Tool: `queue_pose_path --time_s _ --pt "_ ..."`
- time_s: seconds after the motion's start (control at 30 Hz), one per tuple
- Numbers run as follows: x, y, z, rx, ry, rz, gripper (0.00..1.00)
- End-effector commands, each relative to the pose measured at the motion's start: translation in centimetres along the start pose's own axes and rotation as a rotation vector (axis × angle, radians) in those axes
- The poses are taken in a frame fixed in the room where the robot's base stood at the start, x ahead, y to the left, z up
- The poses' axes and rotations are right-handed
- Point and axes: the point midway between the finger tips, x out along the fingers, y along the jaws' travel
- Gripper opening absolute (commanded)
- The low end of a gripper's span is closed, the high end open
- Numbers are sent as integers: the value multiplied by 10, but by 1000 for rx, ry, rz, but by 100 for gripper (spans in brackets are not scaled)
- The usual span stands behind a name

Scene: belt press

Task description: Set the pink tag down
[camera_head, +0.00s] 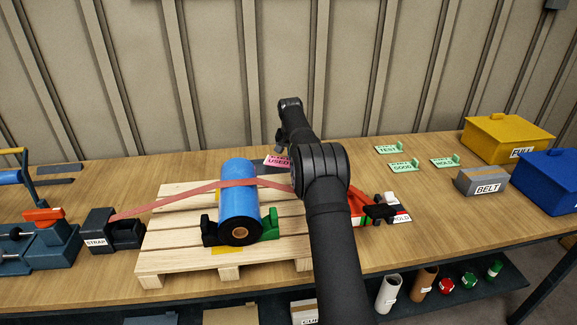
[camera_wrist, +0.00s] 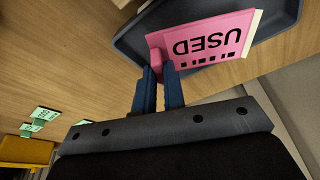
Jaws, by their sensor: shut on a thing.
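The pink tag (camera_wrist: 200,45) reads USED and is gripped at its edge between the two blue fingers of my gripper (camera_wrist: 160,78). It appears over a dark tray (camera_wrist: 135,42) in the wrist view; whether it touches the tray I cannot tell. In the head view the pink tag (camera_head: 275,160) shows just left of my arm, behind the pallet, with a dark strip of the tray (camera_head: 268,170) beside it. My arm hides the fingers there.
A blue roll (camera_head: 238,195) under a red strap sits on the wooden pallet (camera_head: 165,240) in front. Green tags (camera_head: 404,166) stand on the table at right, near a grey BELT box (camera_head: 482,181) and a yellow FULL bin (camera_head: 500,140). Bare table lies between my arm and them.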

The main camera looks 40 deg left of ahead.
Motion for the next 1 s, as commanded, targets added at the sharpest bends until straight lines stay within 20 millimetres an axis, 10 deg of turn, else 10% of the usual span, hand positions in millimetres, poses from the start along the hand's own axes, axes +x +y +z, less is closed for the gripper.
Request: queue_pose_path --time_s 0.93,1.0 --pt "53 -18 11 0 1 -1 0" --pt "53 -18 11 0 1 -2 20"
